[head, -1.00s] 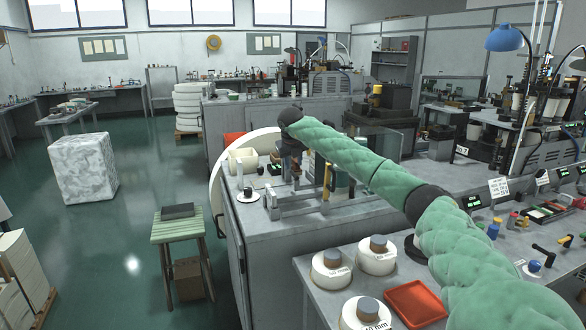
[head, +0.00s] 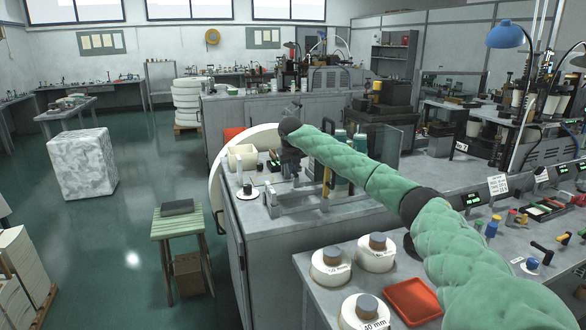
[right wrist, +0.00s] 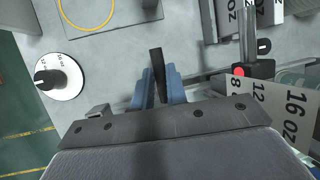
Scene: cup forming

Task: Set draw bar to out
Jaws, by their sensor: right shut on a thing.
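My right gripper (right wrist: 158,88) shows in the right wrist view with its blue fingers closed around a dark upright bar handle, which appears to be the draw bar (right wrist: 156,62). The handle stands up between the fingertips over the grey machine top. In the head view my right gripper (head: 290,174) is low over the machine bench, under the green-sleeved arm, and its fingertips are too small to make out. The lower end of the bar is hidden by the gripper. My left gripper is not in view.
A black knob on a white dial (right wrist: 60,77) lies left of the gripper. A red-tipped lever (right wrist: 238,70) and a size placard (right wrist: 255,95) stand to the right. White rolls (head: 331,265) and a red tray (head: 412,300) sit on the near bench.

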